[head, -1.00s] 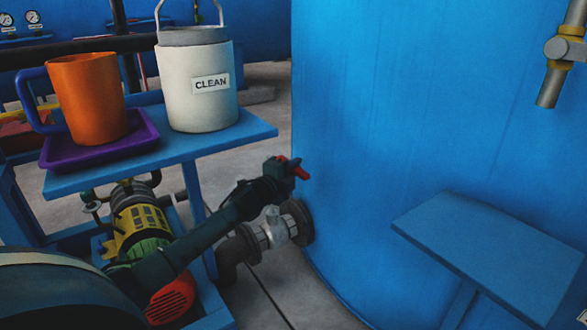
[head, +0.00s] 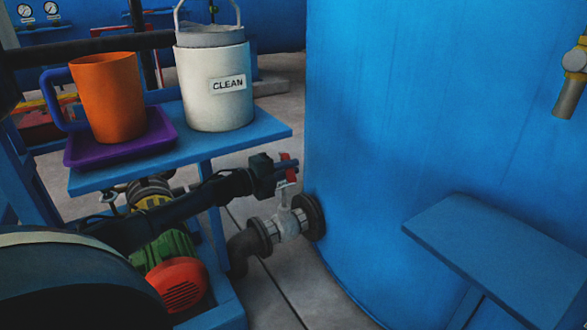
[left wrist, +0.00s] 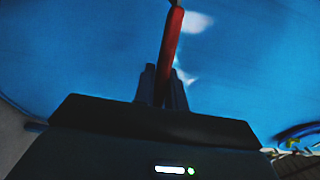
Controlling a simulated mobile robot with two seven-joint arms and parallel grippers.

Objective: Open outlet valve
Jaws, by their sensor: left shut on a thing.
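The outlet valve (head: 287,223) is a pale grey valve on a dark pipe, joined by a flange to the big blue tank (head: 380,120). Its red handle (head: 291,173) stands nearly upright above the valve body. My left gripper (head: 287,164) reaches in from the left and is shut on the red handle near its top. In the left wrist view the red handle (left wrist: 171,45) rises between the two dark fingers (left wrist: 163,88), with the blue tank behind. The fingers hide part of the handle. My right gripper is out of view.
A blue shelf (head: 255,137) above my arm carries a purple tray (head: 80,155) with an orange mug (head: 107,100) and a white "CLEAN" container (head: 205,95). A pump with a red cover (head: 178,284) sits below. Another blue shelf (head: 490,260) is at the right.

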